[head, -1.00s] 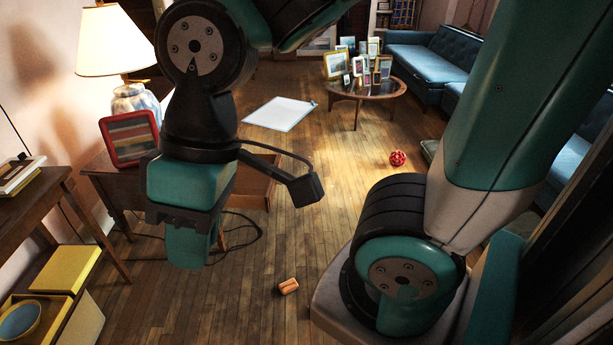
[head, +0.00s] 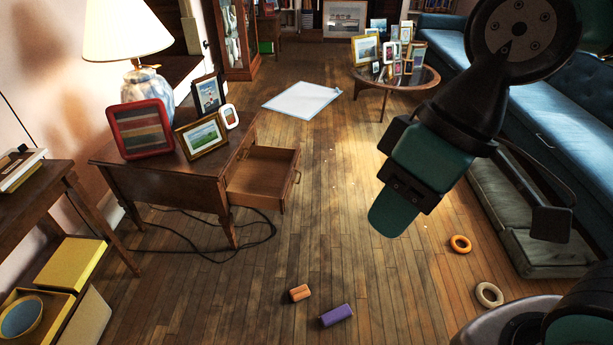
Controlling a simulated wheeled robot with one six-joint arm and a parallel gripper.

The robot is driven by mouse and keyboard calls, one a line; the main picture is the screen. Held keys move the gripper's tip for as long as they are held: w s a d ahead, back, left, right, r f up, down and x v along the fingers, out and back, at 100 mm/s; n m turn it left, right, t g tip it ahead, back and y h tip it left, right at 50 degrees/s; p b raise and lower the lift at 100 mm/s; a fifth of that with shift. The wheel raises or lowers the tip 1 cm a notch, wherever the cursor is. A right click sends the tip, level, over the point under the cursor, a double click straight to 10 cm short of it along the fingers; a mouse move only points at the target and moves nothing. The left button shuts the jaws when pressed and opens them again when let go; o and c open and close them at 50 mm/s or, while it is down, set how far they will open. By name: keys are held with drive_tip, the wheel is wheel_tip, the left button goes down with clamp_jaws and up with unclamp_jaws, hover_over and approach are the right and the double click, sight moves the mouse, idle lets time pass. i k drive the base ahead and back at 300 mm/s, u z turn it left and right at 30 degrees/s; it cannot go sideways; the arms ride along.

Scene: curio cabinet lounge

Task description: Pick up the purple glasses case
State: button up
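The purple glasses case (head: 337,316) lies on the wooden floor near the bottom middle of the head view. It is a small block shape and nothing covers it. My gripper (head: 390,218) hangs above the floor right of the middle, up and to the right of the case in the picture, apart from it. Its teal end points down and a little left. I see it from behind, so I cannot tell if its fingers are open or shut. Nothing shows in it.
A small orange block (head: 300,293) lies just left of the case. An orange ring (head: 460,244) and a cream ring (head: 489,294) lie at right. A wooden desk (head: 165,187) with an open drawer (head: 262,178) and floor cables stand at left. The middle floor is clear.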

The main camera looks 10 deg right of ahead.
sight(339, 313)
drive_tip(key=u, duration=1.1)
drive_tip(key=k, duration=0.4)
drive_tip(key=z, duration=1.1)
drive_tip(key=k, duration=0.55)
drive_tip(key=u, duration=0.65)
drive_tip(key=i, duration=1.45)
drive_tip(key=z, duration=0.6)
